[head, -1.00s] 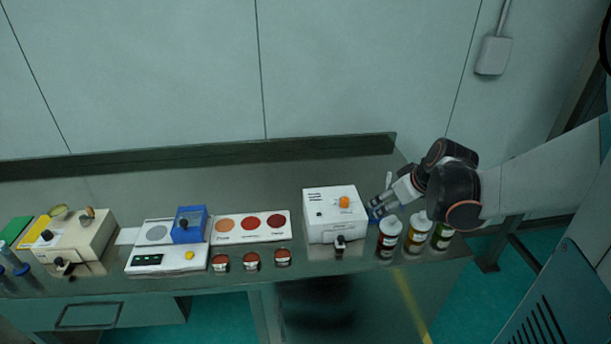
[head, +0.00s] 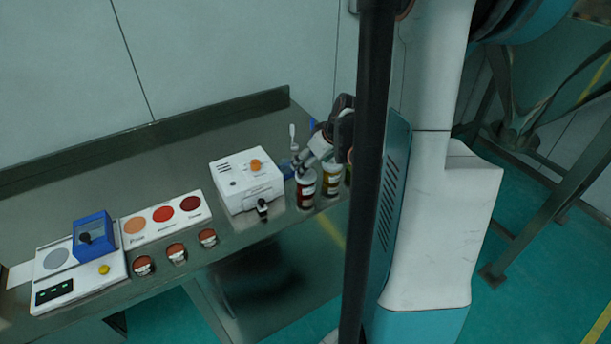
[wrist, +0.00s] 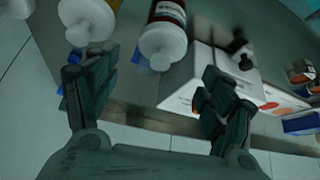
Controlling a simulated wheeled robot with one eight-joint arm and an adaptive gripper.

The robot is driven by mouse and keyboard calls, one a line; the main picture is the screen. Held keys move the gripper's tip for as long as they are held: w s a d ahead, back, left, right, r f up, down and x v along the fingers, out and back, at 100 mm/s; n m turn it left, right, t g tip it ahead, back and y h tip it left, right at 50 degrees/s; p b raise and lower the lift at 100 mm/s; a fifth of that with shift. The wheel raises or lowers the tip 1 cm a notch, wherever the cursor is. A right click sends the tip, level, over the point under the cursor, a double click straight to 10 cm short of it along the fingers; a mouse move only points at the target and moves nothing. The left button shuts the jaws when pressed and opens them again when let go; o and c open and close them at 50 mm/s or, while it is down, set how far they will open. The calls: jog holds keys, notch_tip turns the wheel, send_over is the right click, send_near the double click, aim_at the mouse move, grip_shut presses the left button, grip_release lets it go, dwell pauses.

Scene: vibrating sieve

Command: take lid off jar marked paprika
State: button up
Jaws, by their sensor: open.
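A red jar (head: 305,191) with a white lid stands upright on the bench, right of a white box. Its label is too small to read, so I cannot confirm it says paprika. In the wrist view the red jar (wrist: 169,12) shows its white lid (wrist: 163,45) ahead of and between my fingers. A yellow jar (head: 331,181) stands to its right, and a green one (head: 348,174) is mostly hidden by my body. My gripper (head: 299,168) is open just behind the red jar's top; it also shows in the wrist view (wrist: 145,82), apart from the lid.
The white box (head: 245,180) with an orange knob stands close left of the red jar. Several small red-topped pots (head: 177,253), a swatch card (head: 148,232) and a scale with a blue block (head: 94,235) lie farther left. The bench behind them is clear.

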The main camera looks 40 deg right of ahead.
aim_at(310, 176)
jog(key=b+x, duration=0.2)
jog(key=x, duration=0.3)
jog(key=shift+f, duration=0.15)
jog(key=c, duration=0.7)
